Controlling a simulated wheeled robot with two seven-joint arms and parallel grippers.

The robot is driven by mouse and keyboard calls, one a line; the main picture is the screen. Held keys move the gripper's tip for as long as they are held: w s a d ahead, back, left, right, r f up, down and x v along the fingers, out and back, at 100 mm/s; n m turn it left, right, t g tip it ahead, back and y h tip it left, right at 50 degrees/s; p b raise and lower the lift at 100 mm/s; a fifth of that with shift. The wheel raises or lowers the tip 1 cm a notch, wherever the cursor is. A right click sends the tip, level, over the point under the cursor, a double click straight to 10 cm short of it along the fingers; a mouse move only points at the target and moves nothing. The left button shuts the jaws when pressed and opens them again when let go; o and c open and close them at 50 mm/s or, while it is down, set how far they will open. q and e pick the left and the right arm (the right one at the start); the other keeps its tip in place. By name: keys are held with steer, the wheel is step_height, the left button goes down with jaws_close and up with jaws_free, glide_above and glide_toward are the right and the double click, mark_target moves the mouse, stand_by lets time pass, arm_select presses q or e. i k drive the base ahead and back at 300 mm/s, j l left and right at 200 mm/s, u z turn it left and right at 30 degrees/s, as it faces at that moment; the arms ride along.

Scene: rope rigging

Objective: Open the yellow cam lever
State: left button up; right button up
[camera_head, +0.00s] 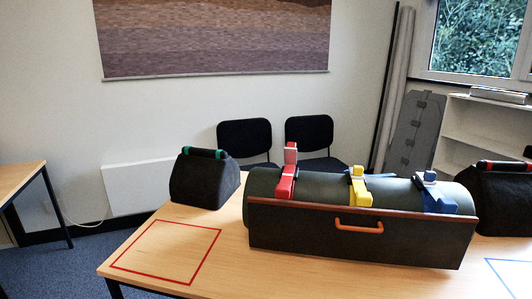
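The yellow cam lever (360,189) sits on top of a dark green cylinder (322,190), at the middle of its length. A pale piece and a strip of blue rope show at its upper end. A red cam lever (286,181) is to its left, with a part standing upright. A blue cam lever (437,197) is to its right. How far the yellow lever is raised is hard to tell at this size. Neither of my grippers is in view.
A dark panel with an orange handle (359,226) stands in front of the cylinder on the wooden table (150,228). Dark bags stand left (204,182) and right (500,195). A red outlined square (189,285) on the left is empty. Two chairs are behind.

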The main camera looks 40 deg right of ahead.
mark_target(357, 172)
steer(key=z, duration=1.8)
